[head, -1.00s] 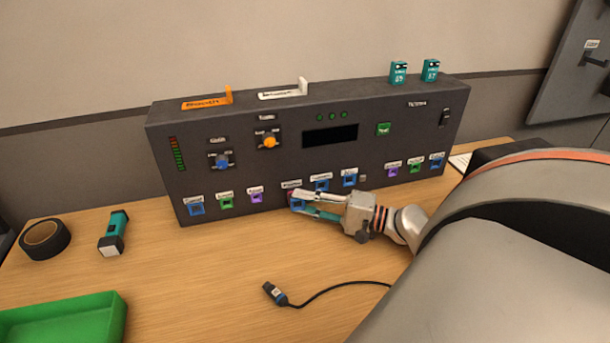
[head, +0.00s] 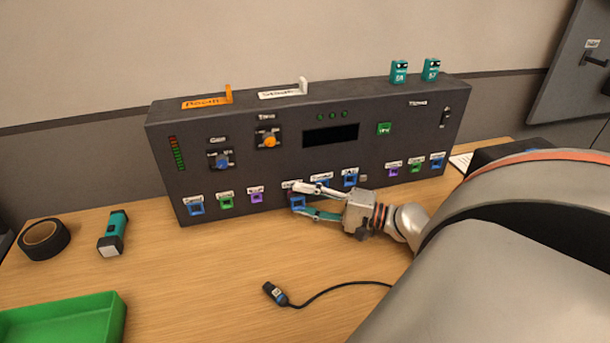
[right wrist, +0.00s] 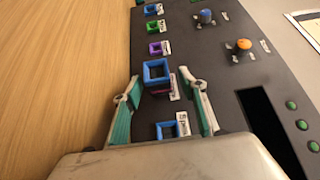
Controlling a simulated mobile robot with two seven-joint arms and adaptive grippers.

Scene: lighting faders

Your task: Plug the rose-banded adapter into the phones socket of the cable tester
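The cable tester (head: 345,105) is a wide dark panel box on the table, with a row of coloured square sockets along its lower front. A blue square-fronted piece with a rose-purple band behind it, seemingly the adapter (head: 297,203), stands out from the panel at a socket left of the middle. It also shows in the right wrist view (right wrist: 157,72). How deep it sits cannot be told, and the socket behind it is hidden; its label is too small to read surely. My right gripper (head: 306,202) is open, fingers on either side of the adapter with gaps. My left gripper is out of view.
A cable with a dark plug (head: 276,294) lies on the table in front. A green tray (head: 115,315), a teal flashlight (head: 113,235) and black tape (head: 45,240) are at left. A neighbouring blue socket (right wrist: 167,130) sits close to my fingers.

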